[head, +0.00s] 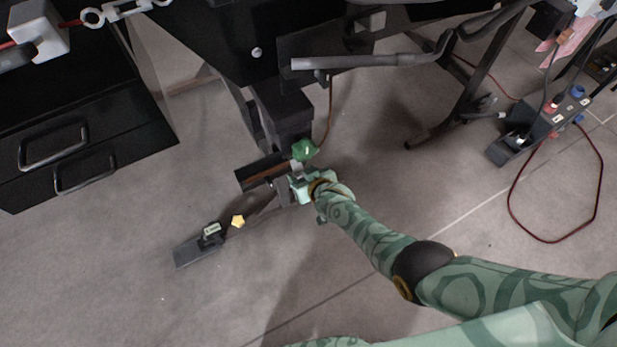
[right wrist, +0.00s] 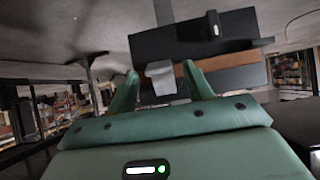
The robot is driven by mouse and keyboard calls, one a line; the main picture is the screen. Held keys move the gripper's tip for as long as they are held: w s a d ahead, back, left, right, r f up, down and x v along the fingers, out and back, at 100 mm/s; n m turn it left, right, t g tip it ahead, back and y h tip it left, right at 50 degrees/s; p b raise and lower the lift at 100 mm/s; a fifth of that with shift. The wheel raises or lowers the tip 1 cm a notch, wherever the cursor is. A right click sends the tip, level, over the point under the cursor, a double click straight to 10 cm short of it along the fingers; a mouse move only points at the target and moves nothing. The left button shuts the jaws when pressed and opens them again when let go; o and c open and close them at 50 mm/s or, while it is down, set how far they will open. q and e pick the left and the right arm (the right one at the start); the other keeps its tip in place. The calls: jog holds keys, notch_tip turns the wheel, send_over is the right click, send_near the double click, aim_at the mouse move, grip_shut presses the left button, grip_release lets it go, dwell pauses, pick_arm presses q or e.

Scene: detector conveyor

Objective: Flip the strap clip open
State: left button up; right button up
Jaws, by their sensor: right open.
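My right gripper (head: 297,188) reaches in from the lower right and is beside a dark box with a brown strip (head: 262,173). In the right wrist view, the gripper's (right wrist: 160,70) two green fingers are apart. A light grey tab (right wrist: 158,76), possibly the strap clip, shows in the gap between them, in front of the dark box (right wrist: 165,44). I cannot tell whether the fingers touch the tab. The gripper hides part of the box's right end in the head view. My left gripper is not in view.
A black drawer cabinet (head: 80,130) stands at left. A grey bar (head: 355,62) crosses above. The grey floor at lower left is clear.

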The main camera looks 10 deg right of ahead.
pick_arm(q)
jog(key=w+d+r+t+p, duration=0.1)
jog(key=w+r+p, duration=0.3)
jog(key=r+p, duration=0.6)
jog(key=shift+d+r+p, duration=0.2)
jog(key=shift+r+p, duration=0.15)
jog(key=shift+p, duration=0.85)
pick_arm(e)
jog(key=v, duration=1.6)
jog(key=shift+s, duration=0.2)
jog(key=s+d+f+g+h+p, duration=0.1)
jog(key=s+d+f+g, duration=0.4)
jog(key=s, duration=0.7)
jog(key=s+d+f+g+h, duration=0.1)
jog(key=s+d+f, duration=0.3)
jog(key=s+f, duration=0.6)
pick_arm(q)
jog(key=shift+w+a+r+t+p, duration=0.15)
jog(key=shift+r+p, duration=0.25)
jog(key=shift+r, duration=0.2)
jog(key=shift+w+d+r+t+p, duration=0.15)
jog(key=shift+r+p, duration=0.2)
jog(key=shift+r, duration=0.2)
pick_arm(e)
jog(key=s+d+g, duration=0.2)
jog(key=s, duration=1.2)
jog(key=s+d+r+g+h, duration=0.1)
jog(key=s+d+g, duration=0.1)
jog(key=s, duration=1.2)
jog(key=shift+d, duration=0.45)
